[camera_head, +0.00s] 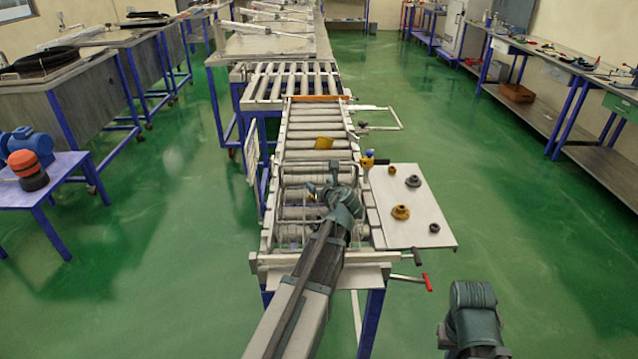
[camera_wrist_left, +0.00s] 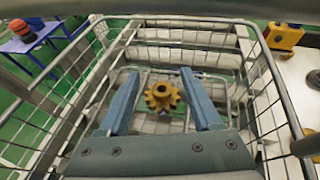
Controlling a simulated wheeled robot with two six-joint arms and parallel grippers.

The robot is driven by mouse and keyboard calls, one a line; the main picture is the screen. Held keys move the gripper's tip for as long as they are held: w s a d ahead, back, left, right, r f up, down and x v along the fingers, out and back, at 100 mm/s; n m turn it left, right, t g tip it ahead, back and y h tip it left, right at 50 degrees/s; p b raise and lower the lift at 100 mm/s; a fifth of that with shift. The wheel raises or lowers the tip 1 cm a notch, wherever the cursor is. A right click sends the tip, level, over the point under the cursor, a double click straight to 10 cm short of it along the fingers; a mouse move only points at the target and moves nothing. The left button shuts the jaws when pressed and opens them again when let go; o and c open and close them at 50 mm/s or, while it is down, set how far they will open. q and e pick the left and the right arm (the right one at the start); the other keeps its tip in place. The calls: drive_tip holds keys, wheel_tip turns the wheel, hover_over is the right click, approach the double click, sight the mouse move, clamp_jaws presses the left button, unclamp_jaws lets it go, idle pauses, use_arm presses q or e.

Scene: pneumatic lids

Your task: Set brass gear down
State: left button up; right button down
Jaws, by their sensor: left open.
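A brass gear (camera_wrist_left: 161,97) shows in the left wrist view inside the wire basket (camera_wrist_left: 262,85), between the spread fingers of my left gripper (camera_wrist_left: 160,73). The fingers show gaps on both sides of the gear. Whether the gear rests on the basket floor is hard to tell. In the head view my left gripper (camera_head: 323,192) reaches into the wire basket (camera_head: 287,183) on the roller conveyor, and my arm hides the gear there. Part of my right arm shows at the bottom right, but its jaws cannot be made out.
A pale side board (camera_head: 432,203) right of the basket carries another brass-coloured gear (camera_head: 400,212) and several dark gears. A yellow fitting (camera_head: 367,158) stands at its far left corner. A red-handled lever (camera_head: 427,282) sticks out below. The conveyor rollers (camera_head: 312,127) continue beyond.

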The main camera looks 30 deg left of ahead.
use_arm(q)
drive_tip(key=p+v, duration=0.2)
drive_tip(key=v, duration=0.4)
drive_tip(key=shift+s+r, duration=0.1)
drive_tip(key=shift+s, duration=0.05)
